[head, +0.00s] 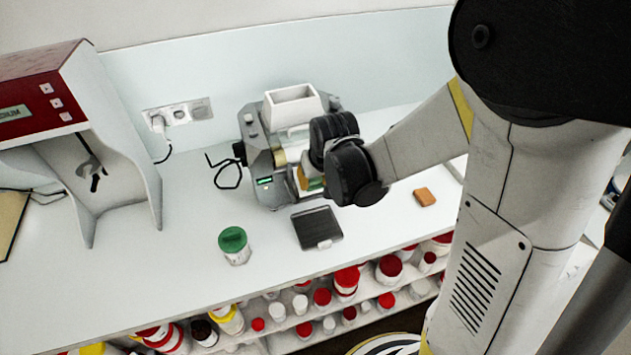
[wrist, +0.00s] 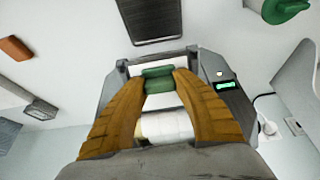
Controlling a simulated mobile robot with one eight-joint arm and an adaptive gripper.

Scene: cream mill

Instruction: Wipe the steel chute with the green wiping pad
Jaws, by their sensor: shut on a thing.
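My gripper (head: 310,182) is at the front of the roller mill (head: 262,160) on the counter. In the wrist view its two orange-brown fingers (wrist: 158,84) are shut on the green wiping pad (wrist: 158,77). In the head view only a little of the pad shows, beside the fingers. In the wrist view the pad is over the pale steel chute (wrist: 163,101) at the mill's front, between the side frames. The pale roller (wrist: 165,126) lies behind it. The pad and fingers hide part of the chute, and I cannot tell whether the pad touches it.
A dark tray (head: 312,222) lies in front of the mill. A green-lidded jar (head: 235,247) stands to its left, and an orange block (head: 425,197) lies to the right. A red-topped machine (head: 60,95) stands at left. Shelves with several bottles are below the counter.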

